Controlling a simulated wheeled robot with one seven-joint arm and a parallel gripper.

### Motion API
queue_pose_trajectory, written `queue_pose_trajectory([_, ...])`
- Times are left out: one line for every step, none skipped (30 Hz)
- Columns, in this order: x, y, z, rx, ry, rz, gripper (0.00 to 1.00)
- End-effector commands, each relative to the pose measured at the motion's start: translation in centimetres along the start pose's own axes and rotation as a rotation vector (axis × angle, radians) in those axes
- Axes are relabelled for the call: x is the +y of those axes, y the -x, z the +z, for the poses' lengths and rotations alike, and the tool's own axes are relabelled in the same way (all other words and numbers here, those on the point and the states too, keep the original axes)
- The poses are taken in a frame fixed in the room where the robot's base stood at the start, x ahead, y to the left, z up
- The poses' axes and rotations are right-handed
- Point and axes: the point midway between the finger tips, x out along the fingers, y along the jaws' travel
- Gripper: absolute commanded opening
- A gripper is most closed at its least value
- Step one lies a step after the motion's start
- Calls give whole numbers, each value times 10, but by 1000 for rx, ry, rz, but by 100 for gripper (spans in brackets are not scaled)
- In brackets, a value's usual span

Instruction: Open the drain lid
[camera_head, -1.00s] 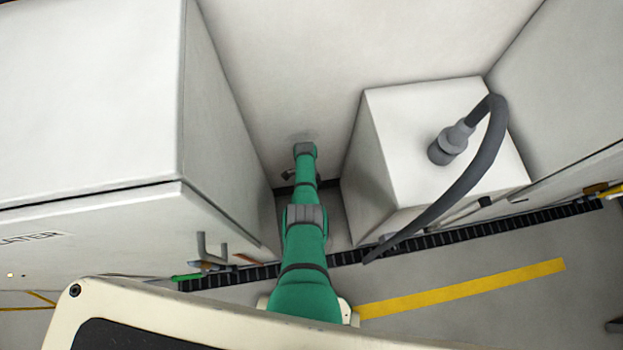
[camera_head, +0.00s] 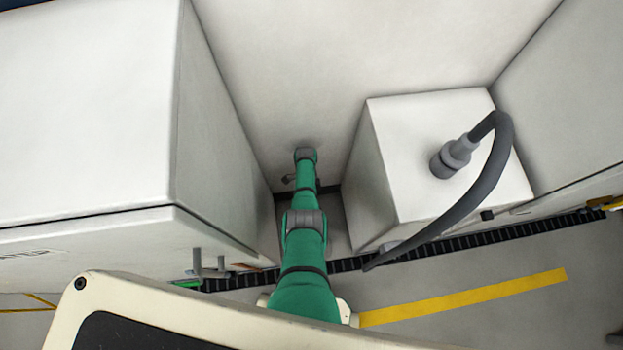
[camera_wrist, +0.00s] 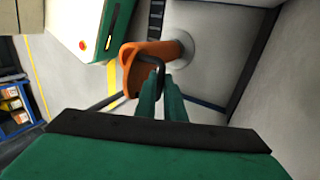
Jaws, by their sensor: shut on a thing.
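The drain lid (camera_wrist: 132,68) is an orange flap in the wrist view. It sits at the open-air end of a short orange pipe (camera_wrist: 168,52) that comes out of a pale round flange. A dark looped handle (camera_wrist: 150,60) stands on the lid. My gripper (camera_wrist: 161,84) has its green fingers close together on this handle. The lid looks tilted, but I cannot tell how far it stands from the pipe mouth. In the head view, my green arm reaches down between two white cabinets, and the lid and fingers are hidden.
A white cabinet (camera_head: 85,110) stands left of my arm and a white box (camera_head: 410,125) stands right. A grey hose (camera_head: 490,170) arches from the box top toward the floor. A dark slotted floor strip (camera_head: 455,238) runs across. Open grey floor with a yellow line (camera_head: 465,297) lies nearer.

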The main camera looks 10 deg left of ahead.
Motion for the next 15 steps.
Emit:
queue_pose_trajectory([-3,4,-3,7,0,-7,11])
queue_pose_trajectory([-3,4,-3,8,0,-7,19])
queue_pose_trajectory([-3,4,-2,8,1,-7,28])
queue_pose_trajectory([-3,4,-1,8,2,-6,28])
queue_pose_trajectory([-3,3,-1,8,3,-6,28])
queue_pose_trajectory([-3,3,0,7,4,-5,28])
queue_pose_trajectory([-2,3,0,7,4,-5,28])
queue_pose_trajectory([-2,3,0,7,4,-4,28])
queue_pose_trajectory([-2,2,0,7,4,-4,28])
queue_pose_trajectory([-2,2,0,6,4,-4,28])
queue_pose_trajectory([-2,2,0,6,3,-4,28])
queue_pose_trajectory([-2,2,0,5,2,-3,28])
queue_pose_trajectory([-2,2,0,4,1,-3,28])
queue_pose_trajectory([-1,3,-1,4,0,-4,28])
queue_pose_trajectory([-1,3,-1,3,-1,-4,28])
